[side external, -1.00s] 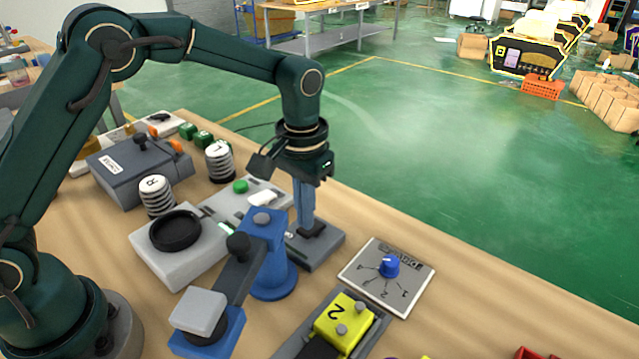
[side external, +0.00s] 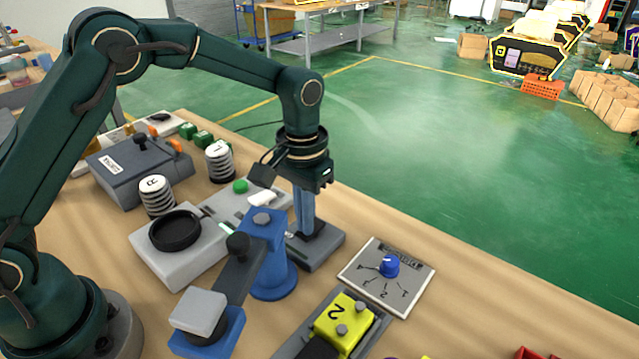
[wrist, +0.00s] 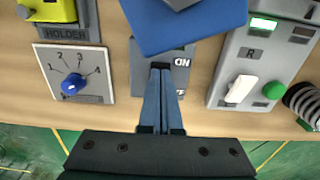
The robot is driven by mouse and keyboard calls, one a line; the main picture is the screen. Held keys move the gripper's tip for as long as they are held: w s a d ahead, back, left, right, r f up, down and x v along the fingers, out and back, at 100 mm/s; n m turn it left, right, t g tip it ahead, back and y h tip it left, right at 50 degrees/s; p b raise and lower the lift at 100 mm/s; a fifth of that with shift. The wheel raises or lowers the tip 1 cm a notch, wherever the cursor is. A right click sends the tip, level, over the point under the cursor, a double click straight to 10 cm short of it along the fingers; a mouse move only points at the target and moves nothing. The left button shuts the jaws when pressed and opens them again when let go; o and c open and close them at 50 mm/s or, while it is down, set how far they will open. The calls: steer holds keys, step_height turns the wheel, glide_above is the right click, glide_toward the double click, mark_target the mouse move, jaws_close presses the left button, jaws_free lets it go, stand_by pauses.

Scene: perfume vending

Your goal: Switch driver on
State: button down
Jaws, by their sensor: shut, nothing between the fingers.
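The grey switch box (side external: 322,256) stands on the table in the side view, below my gripper. It carries a dark switch piece beside my fingertips. In the wrist view the box (wrist: 142,66) shows a white ON label at its upper right and a partly covered OFF label below it. My gripper (wrist: 161,70) is shut, with its blue fingers together and pointing down at the box. In the side view my gripper (side external: 306,229) reaches down to the dark switch piece. The fingers hide part of the switch, so I cannot tell contact or its exact position.
A blue stand (side external: 268,258) is close to the switch box. A dial plate (side external: 412,289) with a blue knob (side external: 390,266) lies to its right. A panel with a green button (side external: 240,186) and a white rocker (side external: 262,198) is to its left.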

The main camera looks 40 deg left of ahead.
steer(key=shift+r, duration=3.5)
steer(key=s+a+r+t, duration=0.4)
steer(key=s+r, duration=0.4)
steer(key=r, duration=0.3)
steer(key=s+a+f+t, duration=0.1)
steer(key=s+a+f, duration=0.1)
steer(key=s+f, duration=0.4)
steer(key=s, duration=0.3)
steer(key=shift+s+t, duration=0.3)
